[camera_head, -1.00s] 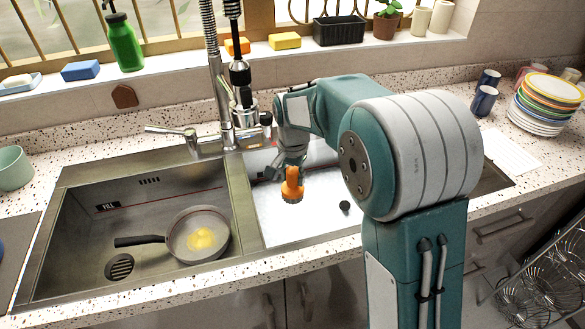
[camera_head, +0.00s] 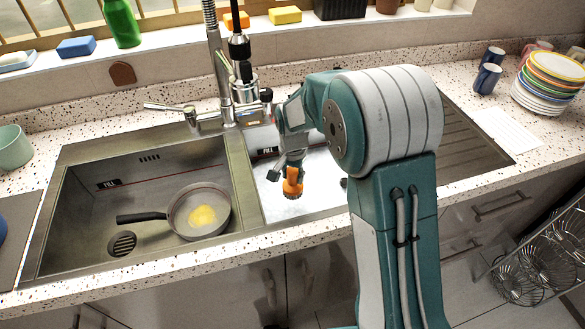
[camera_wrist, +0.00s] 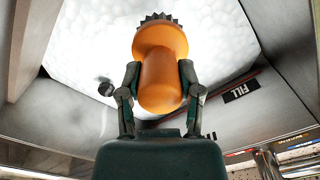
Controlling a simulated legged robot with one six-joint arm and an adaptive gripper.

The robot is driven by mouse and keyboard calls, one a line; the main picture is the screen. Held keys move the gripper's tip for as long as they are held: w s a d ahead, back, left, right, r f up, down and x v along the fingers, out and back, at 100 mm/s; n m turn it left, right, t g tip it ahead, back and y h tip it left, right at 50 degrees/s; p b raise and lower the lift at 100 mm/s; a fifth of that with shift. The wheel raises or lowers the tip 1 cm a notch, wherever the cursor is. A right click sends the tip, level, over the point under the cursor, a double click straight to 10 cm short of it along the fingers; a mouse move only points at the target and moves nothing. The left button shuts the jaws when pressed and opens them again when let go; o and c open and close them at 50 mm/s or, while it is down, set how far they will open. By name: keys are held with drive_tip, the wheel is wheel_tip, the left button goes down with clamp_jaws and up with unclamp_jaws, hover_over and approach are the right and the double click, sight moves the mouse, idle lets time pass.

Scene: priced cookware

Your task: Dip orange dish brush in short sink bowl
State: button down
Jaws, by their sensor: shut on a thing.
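The orange dish brush (camera_head: 292,183) is held bristles down over the right sink bowl (camera_head: 266,152), which holds white suds (camera_head: 318,180). In the wrist view the brush (camera_wrist: 160,75) has its dark bristle end toward the suds (camera_wrist: 205,30). I cannot tell whether the bristles touch them. My gripper (camera_head: 291,166) is shut on the brush handle, with one finger on each side in the wrist view. The bowl's right part is hidden behind my arm.
The left bowl (camera_head: 75,215) holds a frying pan (camera_head: 199,211) with something yellow in it. The faucet (camera_head: 222,90) stands behind the divider between the bowls. Stacked plates (camera_head: 550,85) and blue mugs (camera_head: 487,78) are at the right. A wire rack (camera_head: 540,265) stands lower right.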

sight(293, 190)
drive_tip(key=shift+f, duration=3.35)
drive_tip(key=shift+r, duration=9.6)
